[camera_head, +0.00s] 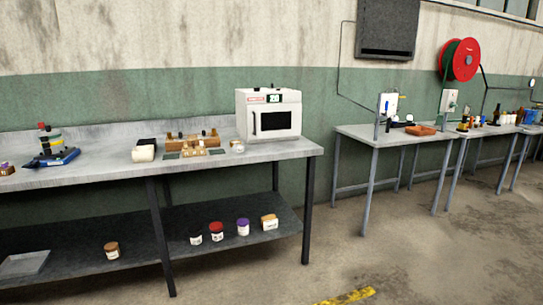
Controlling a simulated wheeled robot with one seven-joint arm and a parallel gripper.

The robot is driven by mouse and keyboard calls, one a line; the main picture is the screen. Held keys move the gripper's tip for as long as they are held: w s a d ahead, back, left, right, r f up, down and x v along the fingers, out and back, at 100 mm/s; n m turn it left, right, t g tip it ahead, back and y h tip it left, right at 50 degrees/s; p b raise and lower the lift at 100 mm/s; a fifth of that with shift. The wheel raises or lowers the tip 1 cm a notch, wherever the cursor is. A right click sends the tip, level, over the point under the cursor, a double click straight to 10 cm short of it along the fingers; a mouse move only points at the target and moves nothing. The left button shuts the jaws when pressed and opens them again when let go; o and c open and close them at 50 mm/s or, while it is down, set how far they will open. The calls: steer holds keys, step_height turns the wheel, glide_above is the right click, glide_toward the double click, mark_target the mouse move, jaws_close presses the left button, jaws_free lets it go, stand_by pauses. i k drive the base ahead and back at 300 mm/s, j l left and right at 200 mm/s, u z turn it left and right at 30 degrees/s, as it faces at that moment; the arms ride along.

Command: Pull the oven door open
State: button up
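The white oven (268,115) stands at the right end of the long grey workbench, against the wall. Its door (275,121) has a dark window and faces the room; it looks shut. A dark vertical handle (254,123) shows at the door's left side. A small green-lit display sits above the door. My gripper is not in this view, so its state and place are hidden.
Wooden racks (192,140), a white roll (144,153) and a small jar (237,146) lie left of the oven on the workbench (95,172). Jars stand on the lower shelf (180,245). A second table (385,137) stands right. The floor between them is open.

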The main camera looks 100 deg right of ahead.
mark_target(270, 121)
steer(key=z, duration=3.55)
steer(key=i+l+u, duration=0.1)
steer(key=i, duration=0.35)
steer(key=i+l, duration=0.2)
steer(key=i, duration=0.25)
steer(key=i+l+u, duration=0.15)
steer(key=i, duration=0.3)
steer(key=i+l, duration=0.25)
steer(key=i, duration=0.2)
steer(key=i+l+u, duration=0.15)
steer(key=i, duration=0.3)
steer(key=l+u, duration=0.2)
steer(key=u, duration=0.2)
steer(key=l+u, duration=0.2)
steer(key=u, duration=0.2)
steer(key=k+l+u, duration=0.15)
steer(key=l, duration=0.25)
steer(key=k+l+u, duration=0.2)
steer(key=l, duration=0.2)
steer(key=l+u, duration=0.15)
steer(key=l, duration=0.25)
steer(key=k+l+u, duration=0.15)
steer(key=k+l, duration=0.2)
steer(key=l, duration=0.2)
steer(key=k+l, duration=0.25)
steer(key=l, duration=0.15)
steer(key=j, duration=0.2)
